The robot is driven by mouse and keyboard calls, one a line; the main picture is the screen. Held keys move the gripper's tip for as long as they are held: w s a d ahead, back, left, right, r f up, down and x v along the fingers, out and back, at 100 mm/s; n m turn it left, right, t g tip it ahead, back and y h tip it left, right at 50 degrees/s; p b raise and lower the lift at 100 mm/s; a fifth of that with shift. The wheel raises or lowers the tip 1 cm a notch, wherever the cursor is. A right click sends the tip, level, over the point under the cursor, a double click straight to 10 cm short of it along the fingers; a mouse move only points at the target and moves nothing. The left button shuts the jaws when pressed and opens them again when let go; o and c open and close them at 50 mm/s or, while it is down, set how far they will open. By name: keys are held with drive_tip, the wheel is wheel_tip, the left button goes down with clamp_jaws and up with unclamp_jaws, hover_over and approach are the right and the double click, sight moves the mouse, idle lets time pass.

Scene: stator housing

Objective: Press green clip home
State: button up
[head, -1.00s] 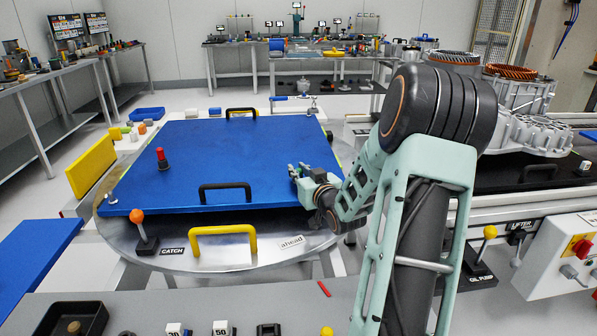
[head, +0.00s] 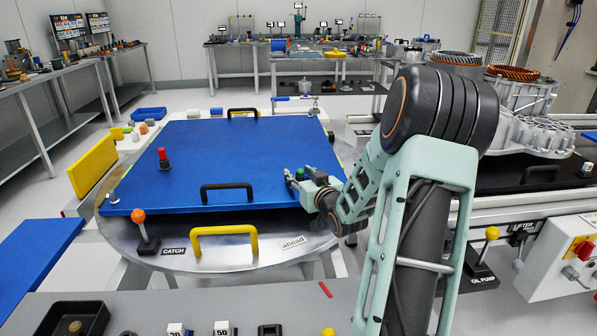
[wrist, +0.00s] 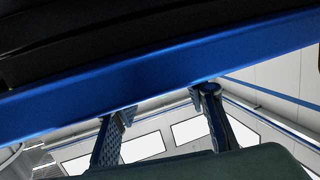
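A small dark green clip (head: 300,173) stands at the right edge of the large blue panel (head: 235,150). My gripper (head: 302,180) is right beside it, coming in from the right. In the wrist view the two fingers of my gripper (wrist: 163,102) are spread apart with a clear gap, and their tips are close to the blue panel edge (wrist: 150,85). I see nothing between the fingers there. Whether the gripper touches the clip cannot be told. The clip's lower part is hidden by my gripper.
A red knob (head: 163,158) stands on the panel's left side. Black handles (head: 227,192) sit at its front and back edges. A yellow handle (head: 224,240) and an orange-topped lever (head: 140,222) are at the front. A stator housing (head: 535,135) stands at right.

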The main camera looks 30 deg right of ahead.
drive_tip(key=shift+d+f, duration=0.2)
drive_tip(key=shift+f, duration=0.1)
drive_tip(key=shift+r, duration=0.2)
drive_tip(key=shift+a+r, duration=0.1)
drive_tip(key=shift+r, duration=0.05)
drive_tip(key=shift+s+a+r, duration=0.15)
drive_tip(key=shift+s, duration=0.35)
drive_tip(key=shift+v, duration=1.4)
drive_tip(key=shift+s, duration=0.25)
drive_tip(key=v, duration=1.2)
drive_tip(key=shift+w+r+p, duration=0.1)
drive_tip(key=shift+p, duration=0.2)
